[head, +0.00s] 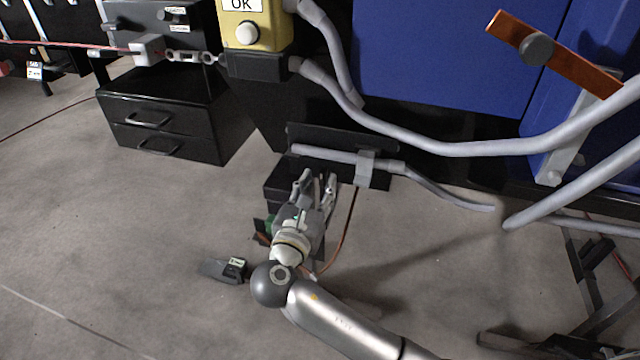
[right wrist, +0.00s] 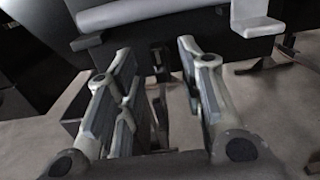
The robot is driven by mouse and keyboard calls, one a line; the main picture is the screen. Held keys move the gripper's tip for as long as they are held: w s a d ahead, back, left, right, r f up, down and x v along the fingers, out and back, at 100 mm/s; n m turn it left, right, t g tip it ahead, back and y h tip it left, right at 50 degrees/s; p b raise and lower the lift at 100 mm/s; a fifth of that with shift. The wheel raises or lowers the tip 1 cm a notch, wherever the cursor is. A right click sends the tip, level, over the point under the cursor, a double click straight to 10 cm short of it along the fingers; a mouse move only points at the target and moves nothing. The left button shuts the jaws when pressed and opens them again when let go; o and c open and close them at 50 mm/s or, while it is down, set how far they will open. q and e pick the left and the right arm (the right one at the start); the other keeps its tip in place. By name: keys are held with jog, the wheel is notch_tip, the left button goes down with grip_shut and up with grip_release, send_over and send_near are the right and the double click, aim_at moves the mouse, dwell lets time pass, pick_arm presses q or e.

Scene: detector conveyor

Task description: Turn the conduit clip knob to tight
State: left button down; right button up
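A grey conduit (head: 325,154) runs across a black bracket plate (head: 300,133) low in front of the machine. A light grey clip (head: 366,168) sits around it toward its right part. The clip (right wrist: 256,17) and conduit (right wrist: 150,11) also show at the top of the right wrist view. I cannot make out a knob on the clip. My right gripper (head: 318,180) is just below the conduit, left of the clip. Its fingers (right wrist: 155,62) are apart with nothing between them. My left gripper is not in view.
A dark knob (head: 536,48) sits on an orange bar at upper right. A yellow box with a white button (head: 247,33) stands at the top. A black drawer cabinet (head: 165,115) is at left. A small dark device (head: 222,270) lies on the floor. Thick grey pipes (head: 450,148) cross the right side.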

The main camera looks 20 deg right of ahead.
jog(key=shift+x, duration=1)
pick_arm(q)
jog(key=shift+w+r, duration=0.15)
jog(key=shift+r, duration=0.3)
pick_arm(e)
jog(key=shift+c, duration=0.2)
grip_shut()
